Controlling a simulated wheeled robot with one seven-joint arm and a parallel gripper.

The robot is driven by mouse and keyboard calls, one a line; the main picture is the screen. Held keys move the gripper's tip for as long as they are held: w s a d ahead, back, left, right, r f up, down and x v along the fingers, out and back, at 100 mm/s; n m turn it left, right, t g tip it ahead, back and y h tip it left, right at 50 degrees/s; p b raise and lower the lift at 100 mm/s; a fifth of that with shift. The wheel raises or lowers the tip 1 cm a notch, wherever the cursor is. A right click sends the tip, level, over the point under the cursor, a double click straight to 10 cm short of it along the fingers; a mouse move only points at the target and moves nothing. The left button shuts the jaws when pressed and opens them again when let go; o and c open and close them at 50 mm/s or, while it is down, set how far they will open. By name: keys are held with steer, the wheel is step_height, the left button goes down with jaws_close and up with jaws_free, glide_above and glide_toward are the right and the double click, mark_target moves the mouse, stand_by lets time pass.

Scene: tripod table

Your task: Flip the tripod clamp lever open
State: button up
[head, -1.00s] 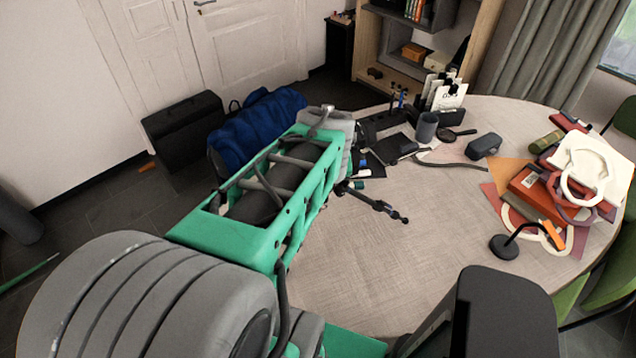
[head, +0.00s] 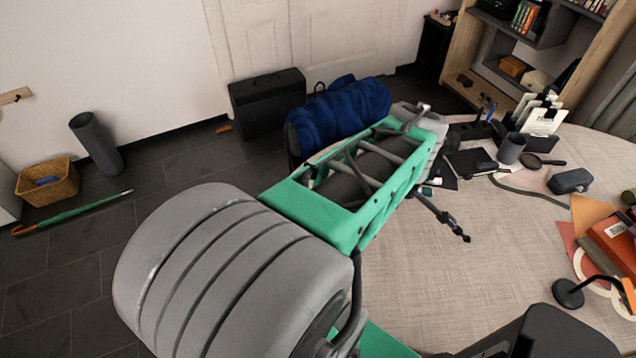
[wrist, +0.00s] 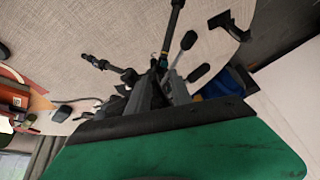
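The black tripod (wrist: 128,76) is on the table in the wrist view, with a leg reaching left and another part reaching up. Dark rounded, paddle-like ends show beside it on the right; I cannot tell which is the clamp lever. In the head view only one tripod leg (head: 440,216) shows past my arm, which hides the rest. My gripper (wrist: 160,88) is at the middle of the wrist view, its grey fingers overlapping the tripod's base in the picture. Whether they touch it, and how wide they are apart, is unclear.
The round table (head: 480,270) holds a grey mug (head: 511,148), a dark case (head: 570,181), a desk lamp (head: 567,293) and stacked books (head: 612,240). A blue bundle (head: 345,105) lies beyond my arm. The table's middle is clear.

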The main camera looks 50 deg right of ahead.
steer(key=w+m+p, duration=0.1)
steer(key=m, duration=0.1)
steer(key=w+m+g+p, duration=0.1)
steer(key=m, duration=0.1)
steer(key=w+m+g+p, duration=0.1)
steer(key=m, duration=0.1)
steer(key=shift+w+a+r+p, duration=0.2)
steer(key=shift+w+a+p, duration=0.05)
steer(key=shift+w+p, duration=0.1)
steer(key=w+r+m+g+y+p, duration=0.1)
steer(key=w+r+m+g+p, duration=0.2)
steer(key=w+r+m, duration=0.5)
steer(key=w+a+f+n+t+b, duration=0.3)
steer(key=w+a+f+n+b, duration=0.3)
steer(key=w+a+n, duration=0.45)
steer(key=a+f+n+t+y+b, duration=0.1)
steer(key=a+f+n+b, duration=0.1)
steer(key=a+n, duration=0.4)
steer(key=w+a+f+n+t+b, duration=0.1)
steer(key=a+n, duration=0.4)
steer(key=a, duration=0.6)
steer(key=shift+a+f+n+t+y+b, duration=0.2)
steer(key=shift+f+n+t+y+b, duration=0.2)
steer(key=shift+f+b, duration=0.45)
steer(key=shift+w, duration=0.1)
